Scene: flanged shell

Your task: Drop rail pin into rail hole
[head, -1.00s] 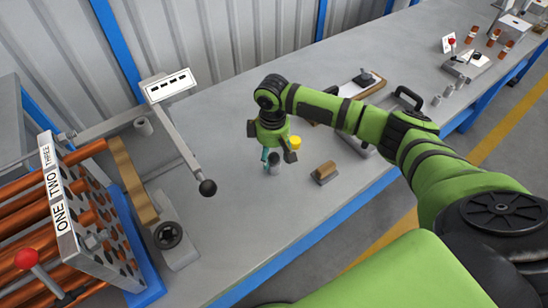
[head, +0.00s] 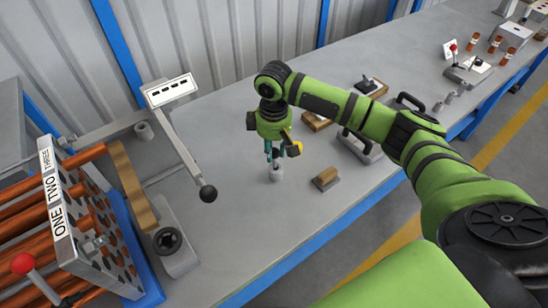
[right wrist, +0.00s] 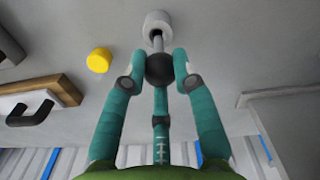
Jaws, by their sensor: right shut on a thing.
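My right gripper (head: 272,157) is shut on the dark round knob of the rail pin (right wrist: 160,69), above the middle of the bench. In the right wrist view the pin's thin metal shaft runs from the knob to a light grey round holder (right wrist: 157,22). The holder also shows in the head view (head: 276,174), standing on the bench just under the fingers. Whether the shaft's tip is still inside it I cannot tell. The rail (head: 177,133) is the grey bar at the left, with a black ball at its near end. I cannot make out the rail hole. My left gripper is not in view.
A yellow cap (right wrist: 98,60) is beside the gripper. A rack of copper tubes (head: 85,225) fills the left. Bench between rail and holder is clear.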

